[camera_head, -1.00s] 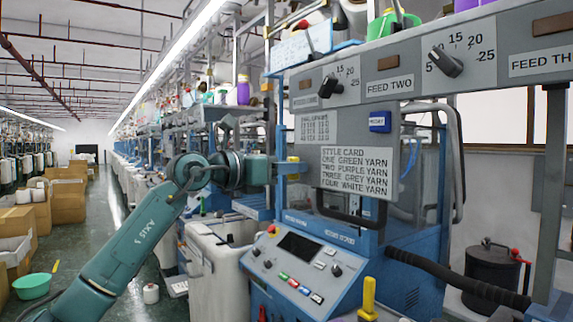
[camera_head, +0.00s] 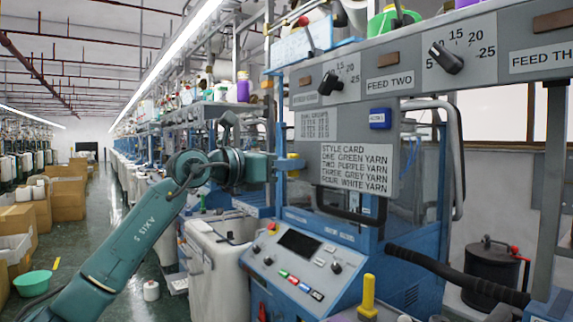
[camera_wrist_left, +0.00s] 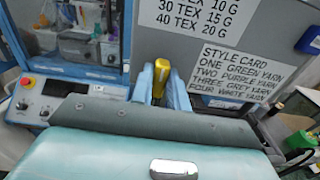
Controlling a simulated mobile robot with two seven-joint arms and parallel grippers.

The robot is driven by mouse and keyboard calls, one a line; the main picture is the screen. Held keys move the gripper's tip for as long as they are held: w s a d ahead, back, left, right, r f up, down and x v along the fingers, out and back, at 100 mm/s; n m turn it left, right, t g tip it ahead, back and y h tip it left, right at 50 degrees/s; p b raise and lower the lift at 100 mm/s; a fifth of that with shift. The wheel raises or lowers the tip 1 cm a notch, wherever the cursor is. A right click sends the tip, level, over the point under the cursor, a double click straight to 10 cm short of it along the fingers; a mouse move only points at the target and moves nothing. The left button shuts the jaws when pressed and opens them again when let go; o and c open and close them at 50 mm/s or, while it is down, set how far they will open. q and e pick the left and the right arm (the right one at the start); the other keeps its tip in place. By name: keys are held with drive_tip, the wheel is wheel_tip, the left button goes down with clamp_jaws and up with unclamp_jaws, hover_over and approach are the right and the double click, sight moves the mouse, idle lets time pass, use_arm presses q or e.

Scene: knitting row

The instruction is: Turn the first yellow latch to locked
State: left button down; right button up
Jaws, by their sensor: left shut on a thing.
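The yellow latch (camera_wrist_left: 161,78) stands at the left edge of the grey machine panel, left of the style card. In the left wrist view it is between the two blue-grey fingers of my left gripper (camera_wrist_left: 160,95). In the head view my left gripper (camera_head: 288,164) reaches in from the left and is shut on the latch (camera_head: 294,157). The fingers cover much of the latch there, so its exact angle is hard to tell. My right gripper is not in view.
The style card (camera_head: 356,168) is right of the latch, with a dark bar handle (camera_head: 350,212) below it. A sloped control panel (camera_head: 303,262) juts out lower down. A yellow handle (camera_head: 368,292) stands at the bottom. The aisle on the left holds cardboard boxes (camera_head: 66,200).

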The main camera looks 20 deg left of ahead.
use_arm(q)
drive_tip(key=m, duration=1.7)
drive_tip(key=shift+s+d+f+b, duration=0.15)
drive_tip(key=shift+f+b, duration=0.1)
drive_tip(key=shift+b, duration=0.15)
drive_tip(key=shift+m, duration=0.4)
drive_tip(key=c, duration=1.4)
unclamp_jaws()
